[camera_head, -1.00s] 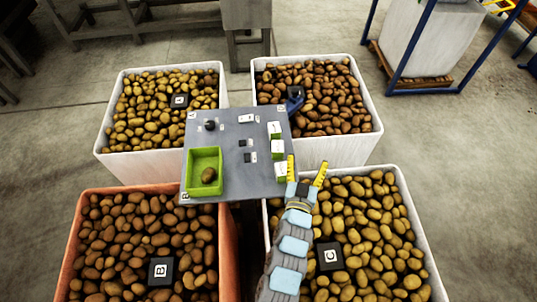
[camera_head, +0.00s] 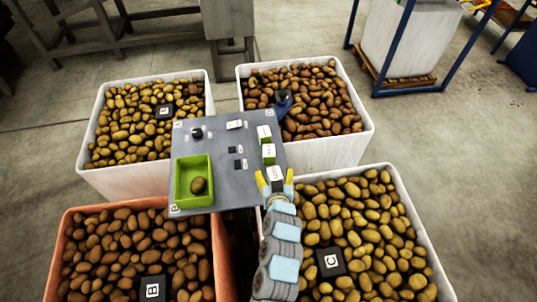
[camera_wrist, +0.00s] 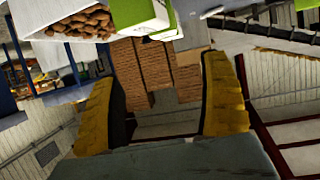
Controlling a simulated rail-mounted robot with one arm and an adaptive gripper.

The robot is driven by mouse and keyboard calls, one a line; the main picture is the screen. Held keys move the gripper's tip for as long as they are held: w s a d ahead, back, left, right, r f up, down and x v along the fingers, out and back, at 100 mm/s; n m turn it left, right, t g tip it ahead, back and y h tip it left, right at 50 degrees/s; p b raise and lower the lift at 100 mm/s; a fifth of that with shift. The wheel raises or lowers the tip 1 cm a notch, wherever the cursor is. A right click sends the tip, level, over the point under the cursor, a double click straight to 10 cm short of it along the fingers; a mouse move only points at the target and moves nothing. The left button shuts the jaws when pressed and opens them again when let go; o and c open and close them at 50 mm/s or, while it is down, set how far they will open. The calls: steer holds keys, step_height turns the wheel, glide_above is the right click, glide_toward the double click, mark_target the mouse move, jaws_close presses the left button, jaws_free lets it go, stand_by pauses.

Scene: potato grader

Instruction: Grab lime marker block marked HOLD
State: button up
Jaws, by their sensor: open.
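Several lime blocks with white labelled faces stand along the right side of the grey table (camera_head: 222,150): a far one (camera_head: 264,133), a middle one (camera_head: 268,152) and a near one (camera_head: 275,173). The lettering is too small to read, so I cannot tell which says HOLD. My gripper (camera_head: 275,179) is open, its yellow fingers to either side of the near block in the head view. In the wrist view the open fingers (camera_wrist: 165,80) have nothing between them, and white and lime block parts (camera_wrist: 148,14) show beyond them at the top.
A green tray (camera_head: 181,194) with one potato (camera_head: 198,185) sits on the table's left. A black knob (camera_head: 197,133) and small dark switches stand nearby. Potato bins surround the table, including an orange one (camera_head: 62,240) and a white one (camera_head: 432,265) beside my arm.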

glide_toward(269, 152)
steer(key=shift+d+p+x, duration=0.2)
steer(key=shift+x, duration=0.95)
steer(key=shift+d+p+x, duration=0.15)
steer(key=shift+x, duration=1)
steer(key=shift+w, duration=0.15)
steer(key=shift+w+a+f, duration=0.15)
steer(key=shift+w+f, duration=0.05)
steer(key=shift+w, duration=0.2)
steer(key=shift+a+p+x, duration=0.2)
steer(key=shift+p+x, duration=0.1)
steer(key=shift+x, duration=1.8)
steer(key=c, duration=1.3)
